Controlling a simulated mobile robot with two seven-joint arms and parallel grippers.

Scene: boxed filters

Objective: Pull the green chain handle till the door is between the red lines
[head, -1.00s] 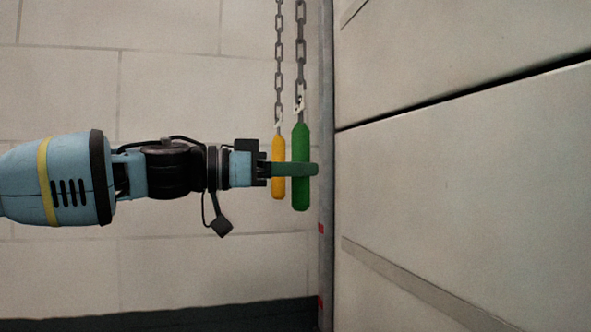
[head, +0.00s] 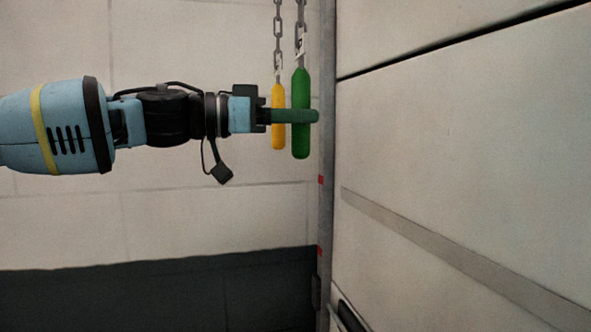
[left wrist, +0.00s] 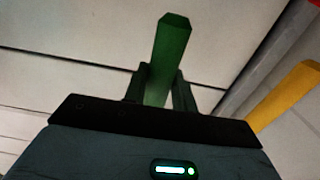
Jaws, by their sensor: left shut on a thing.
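The green handle (head: 300,88) hangs upright on a chain in front of the light wall. My left gripper (head: 300,116) is shut on it around its middle; the handle's top and bottom stick out. In the left wrist view the green handle (left wrist: 171,50) stands between the fingers. The large pale panelled door (head: 450,130) fills the right side. Two red lines (head: 320,180) mark the grey post beside it, one above the other, both below the gripper. I cannot tell which door edge lines up with them. My right gripper is not in view.
A yellow handle (head: 278,138) hangs on its own chain just left of the green one, partly behind my gripper. It also shows in the left wrist view (left wrist: 285,95). The grey post (head: 326,215) stands close to the right of the fingertips. A dark band (head: 150,295) runs along the wall's bottom.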

